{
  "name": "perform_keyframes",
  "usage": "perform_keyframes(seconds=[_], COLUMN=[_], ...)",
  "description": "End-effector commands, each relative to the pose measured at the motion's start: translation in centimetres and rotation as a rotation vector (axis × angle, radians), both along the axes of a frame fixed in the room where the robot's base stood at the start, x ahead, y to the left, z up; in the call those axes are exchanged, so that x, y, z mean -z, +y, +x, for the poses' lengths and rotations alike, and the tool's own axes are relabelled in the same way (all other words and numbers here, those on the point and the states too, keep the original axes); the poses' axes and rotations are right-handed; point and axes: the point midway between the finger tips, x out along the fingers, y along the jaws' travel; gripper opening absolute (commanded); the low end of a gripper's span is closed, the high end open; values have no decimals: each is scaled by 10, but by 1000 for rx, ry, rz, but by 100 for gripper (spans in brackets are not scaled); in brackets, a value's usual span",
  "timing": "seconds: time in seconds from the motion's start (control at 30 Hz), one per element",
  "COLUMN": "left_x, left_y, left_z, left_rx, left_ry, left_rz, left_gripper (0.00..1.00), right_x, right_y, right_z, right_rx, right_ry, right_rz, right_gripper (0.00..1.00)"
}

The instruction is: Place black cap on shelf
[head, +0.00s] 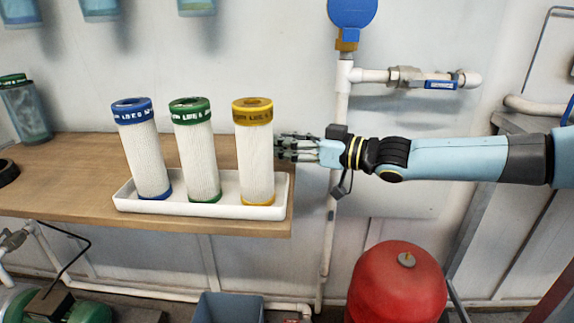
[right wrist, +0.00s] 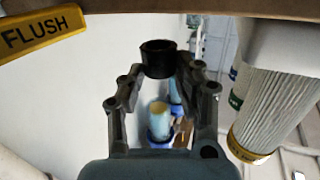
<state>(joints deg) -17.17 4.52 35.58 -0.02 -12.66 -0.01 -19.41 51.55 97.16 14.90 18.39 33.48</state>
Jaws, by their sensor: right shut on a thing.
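The black cap (right wrist: 158,58) is a short dark cylinder between my right fingertips in the right wrist view. My right gripper (right wrist: 160,75) is shut on it. In the head view the right gripper (head: 284,148) reaches in from the right, just beside the yellow-ended filter, and I cannot make out the cap there. The wooden shelf (head: 75,150) runs along the wall at the left. A black round piece (head: 6,172) lies on it at the left edge, cut off by the frame. My left gripper is not in view.
A white tray (head: 128,203) on the shelf holds upright filters with blue (head: 146,160), green (head: 198,150) and yellow (head: 255,150) ends. A clear housing (head: 26,112) stands at the back left. White pipes (head: 343,100) and a red tank (head: 398,285) are at the right.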

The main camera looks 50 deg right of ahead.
Motion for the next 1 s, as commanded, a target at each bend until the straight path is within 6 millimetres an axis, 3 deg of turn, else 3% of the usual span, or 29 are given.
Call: perform_keyframes(seconds=[0.03, 0.17, 0.53, 0.57, 0.7, 1.0], left_x=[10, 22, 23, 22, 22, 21], left_y=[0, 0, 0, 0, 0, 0], left_z=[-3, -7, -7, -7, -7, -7], left_rx=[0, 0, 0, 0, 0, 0], left_ry=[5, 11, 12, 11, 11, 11], left_rz=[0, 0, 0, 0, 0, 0], left_gripper=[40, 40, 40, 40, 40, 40], right_x=[14, 33, 35, 34, 33, 32], right_y=[0, 0, 0, 0, 0, 0], right_z=[0, -1, -1, -1, -1, -1], right_rx=[1, 1, 1, 1, 0, 0], right_ry=[3, 3, 2, 2, 1, 1], right_rz=[1, 1, 0, 0, 1, 0], right_gripper=[19, 19, 19, 36, 54, 56])
